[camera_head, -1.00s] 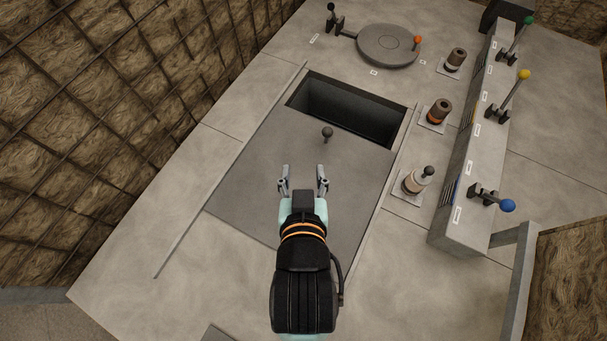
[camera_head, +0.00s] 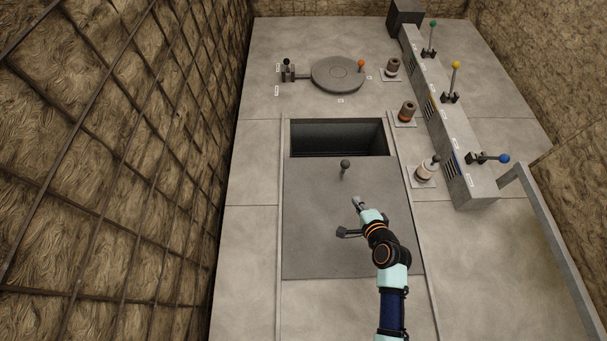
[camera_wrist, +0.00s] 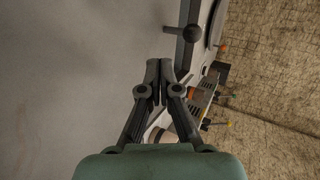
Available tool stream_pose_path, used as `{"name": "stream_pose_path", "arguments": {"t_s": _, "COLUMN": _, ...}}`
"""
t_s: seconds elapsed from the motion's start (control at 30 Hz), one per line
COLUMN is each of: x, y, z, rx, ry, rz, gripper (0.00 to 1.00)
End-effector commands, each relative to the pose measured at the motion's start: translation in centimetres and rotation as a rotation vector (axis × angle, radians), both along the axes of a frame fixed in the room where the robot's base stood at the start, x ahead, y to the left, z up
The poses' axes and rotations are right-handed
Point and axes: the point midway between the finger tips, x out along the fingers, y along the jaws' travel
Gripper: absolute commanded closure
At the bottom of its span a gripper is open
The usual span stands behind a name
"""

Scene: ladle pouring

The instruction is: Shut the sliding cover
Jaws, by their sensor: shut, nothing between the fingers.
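The sliding cover (camera_head: 315,235) is a flat grey plate between two rails. It lies on the near side of a dark rectangular opening (camera_head: 338,140), which is uncovered. A dark ball-topped knob (camera_head: 345,165) stands on the cover near its far edge. The knob also shows in the wrist view (camera_wrist: 191,34), beyond my fingertips. My gripper (camera_head: 357,202) is above the cover, nearer than the knob and slightly to its right, apart from it. In the wrist view its fingers (camera_wrist: 160,68) are together with nothing between them.
A round lid (camera_head: 338,74) with an orange-tipped handle lies beyond the opening. Several knobbed posts (camera_head: 425,170) stand right of the right rail. A console (camera_head: 440,125) with green, yellow and blue levers runs along the right. A mesh-covered wall (camera_head: 110,150) rises at the left.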

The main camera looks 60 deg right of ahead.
Motion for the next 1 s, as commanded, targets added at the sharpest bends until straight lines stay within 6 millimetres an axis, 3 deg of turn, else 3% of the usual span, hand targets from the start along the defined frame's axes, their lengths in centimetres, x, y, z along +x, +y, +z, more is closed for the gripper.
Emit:
{"name": "stream_pose_path", "arguments": {"t_s": 0.27, "x": 1.5, "y": -1.3, "z": -1.5, "rx": -0.003, "ry": 0.001, "rz": 0.004, "gripper": 1.00}}
{"name": "stream_pose_path", "arguments": {"t_s": 0.63, "x": 6.6, "y": -5.9, "z": -5.7, "rx": -0.005, "ry": 0.002, "rz": 0.005, "gripper": 1.00}}
{"name": "stream_pose_path", "arguments": {"t_s": 0.8, "x": 8.6, "y": -7.7, "z": -5.4, "rx": -0.007, "ry": 0.004, "rz": 0.007, "gripper": 1.00}}
{"name": "stream_pose_path", "arguments": {"t_s": 1.0, "x": 9.5, "y": -8.5, "z": -5.1, "rx": -0.005, "ry": 0.004, "rz": 0.005, "gripper": 1.00}}
